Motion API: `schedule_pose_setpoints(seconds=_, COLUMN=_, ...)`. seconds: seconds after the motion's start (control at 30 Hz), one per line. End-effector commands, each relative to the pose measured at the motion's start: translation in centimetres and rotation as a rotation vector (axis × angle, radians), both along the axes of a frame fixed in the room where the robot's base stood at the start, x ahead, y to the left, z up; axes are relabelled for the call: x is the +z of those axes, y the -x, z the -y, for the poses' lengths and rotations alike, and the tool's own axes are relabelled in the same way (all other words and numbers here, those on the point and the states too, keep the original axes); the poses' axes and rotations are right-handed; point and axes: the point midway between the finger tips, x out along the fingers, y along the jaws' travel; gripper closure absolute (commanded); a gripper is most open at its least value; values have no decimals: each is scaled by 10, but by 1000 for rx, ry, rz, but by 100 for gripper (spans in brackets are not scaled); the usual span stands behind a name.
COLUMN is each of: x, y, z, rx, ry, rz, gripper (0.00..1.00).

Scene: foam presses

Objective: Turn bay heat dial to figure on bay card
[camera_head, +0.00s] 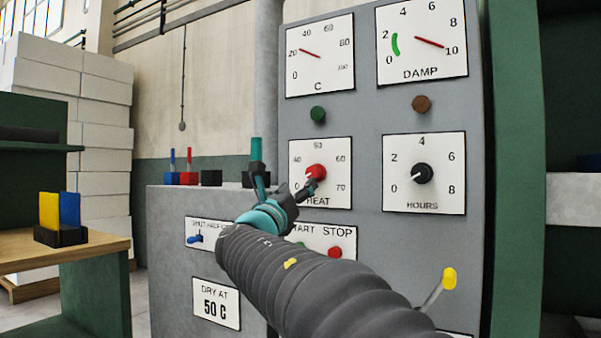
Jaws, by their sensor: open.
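The heat dial is a red knob (316,171) on a white plate marked HEAT (341,202), with 50 at the top and 70 at lower right. Its pale pointer mark seems to point to the lower left, away from 50. The bay card (215,304) at lower left of the panel reads DRY AT 50 C. My gripper (284,164) is open, its teal and dark fingers spread. One finger stands up left of the plate; the other reaches across its lower left, by the knob. I cannot tell whether it touches. The gripper hides part of the plate's lower left.
A black hours dial (422,173) sits right of the heat dial, with gauges above. START and red STOP (335,252) buttons lie below. A yellow-tipped lever (449,278) sticks out at lower right. A wooden table (30,248) stands at the left.

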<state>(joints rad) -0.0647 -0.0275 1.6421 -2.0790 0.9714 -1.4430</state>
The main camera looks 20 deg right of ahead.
Motion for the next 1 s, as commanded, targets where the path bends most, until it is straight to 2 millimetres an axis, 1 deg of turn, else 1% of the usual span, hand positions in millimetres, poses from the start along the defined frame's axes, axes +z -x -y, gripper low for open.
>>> schedule_pose_setpoints(seconds=0.03, x=5, y=-6, z=9, rx=-4, ry=-1, rz=0, gripper=40)
schedule_pose_setpoints(seconds=0.2, x=16, y=-27, z=30, rx=-3, ry=-1, rz=-1, gripper=40)
schedule_pose_setpoints(seconds=0.33, x=25, y=-41, z=45, rx=-2, ry=-2, rz=0, gripper=40)
schedule_pose_setpoints(seconds=0.5, x=33, y=-54, z=59, rx=-2, ry=-2, rz=1, gripper=40)
schedule_pose_setpoints(seconds=0.7, x=36, y=-61, z=66, rx=1, ry=-2, rz=0, gripper=40)
schedule_pose_setpoints(seconds=0.97, x=36, y=-61, z=67, rx=1, ry=-2, rz=1, gripper=40)
schedule_pose_setpoints(seconds=1.0, x=36, y=-61, z=67, rx=1, ry=-2, rz=1, gripper=47)
